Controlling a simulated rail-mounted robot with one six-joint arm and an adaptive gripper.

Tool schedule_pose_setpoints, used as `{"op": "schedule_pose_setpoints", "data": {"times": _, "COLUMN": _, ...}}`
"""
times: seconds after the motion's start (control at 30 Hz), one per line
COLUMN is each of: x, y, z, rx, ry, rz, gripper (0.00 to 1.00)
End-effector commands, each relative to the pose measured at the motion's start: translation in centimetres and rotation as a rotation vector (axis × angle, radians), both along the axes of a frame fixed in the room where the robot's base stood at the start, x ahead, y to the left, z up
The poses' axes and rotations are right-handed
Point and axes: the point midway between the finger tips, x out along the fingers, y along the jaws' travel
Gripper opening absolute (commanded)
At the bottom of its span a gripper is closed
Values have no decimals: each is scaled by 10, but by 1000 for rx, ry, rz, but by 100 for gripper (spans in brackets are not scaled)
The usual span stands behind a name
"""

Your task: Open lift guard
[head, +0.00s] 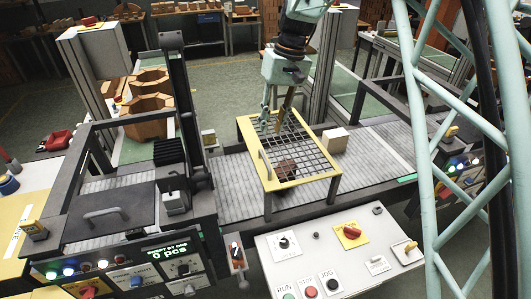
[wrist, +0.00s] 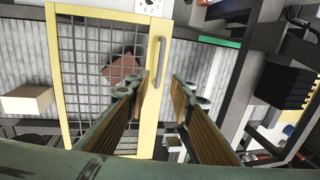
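The lift guard (head: 296,178) is a yellow frame with a dark wire mesh, standing on legs over the conveyor; its mesh panel looks lowered and flat. Its grey bar handle (head: 264,164) is on the left side rail; in the wrist view the handle (wrist: 157,62) is upright near the middle. A reddish-brown brick (head: 287,168) shows through the mesh, and also in the wrist view (wrist: 119,69). I see no contact with the handle.
A pale box (head: 335,140) sits on the conveyor (head: 385,148) right of the guard. A dark post (head: 182,100) and a machine with a grey cover (head: 105,210) stand to the left. A white control panel (head: 340,250) with buttons is in front. A pale green lattice frame rises at right.

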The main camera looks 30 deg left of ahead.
Motion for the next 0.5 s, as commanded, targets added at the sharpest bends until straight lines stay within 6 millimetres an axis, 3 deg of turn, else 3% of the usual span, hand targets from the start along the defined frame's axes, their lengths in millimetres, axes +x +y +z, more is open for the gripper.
{"op": "schedule_pose_setpoints", "data": {"times": 0.5, "x": -9, "y": 9, "z": -66, "rx": -1, "ry": 1, "rz": 0, "gripper": 21}}
